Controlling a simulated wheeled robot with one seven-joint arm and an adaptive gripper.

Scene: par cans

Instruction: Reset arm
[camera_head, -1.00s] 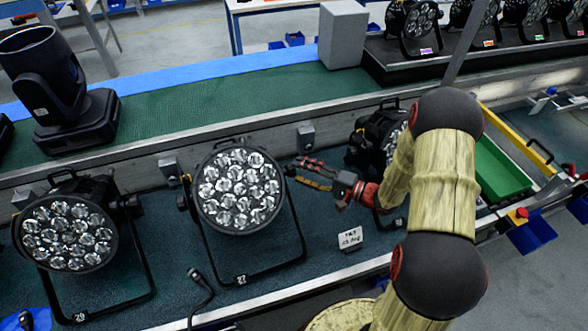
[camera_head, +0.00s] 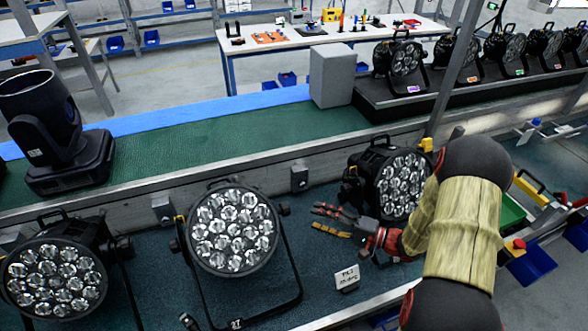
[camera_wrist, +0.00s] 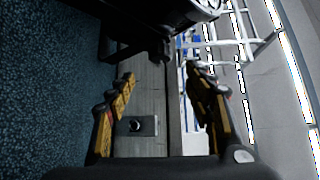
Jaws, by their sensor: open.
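My gripper (camera_head: 334,221) is in the head view, over the dark bench surface, between the middle par can (camera_head: 234,229) and the right par can (camera_head: 400,184). Its fingers point left and are apart, with nothing between them. In the wrist view my gripper (camera_wrist: 165,105) also shows open and empty, with a grey rail and a small dark box (camera_wrist: 137,126) beyond it. My arm comes in from the right and hides part of the right par can's lower side. A third par can (camera_head: 56,281) stands at the left.
A small white sign (camera_head: 347,278) stands on the bench below my gripper. A moving-head light (camera_head: 50,130) and a grey box (camera_head: 332,75) stand on the green conveyor (camera_head: 220,137). Several more par cans line a black platform (camera_head: 436,96). A green tray (camera_head: 512,212) is partly hidden behind my arm.

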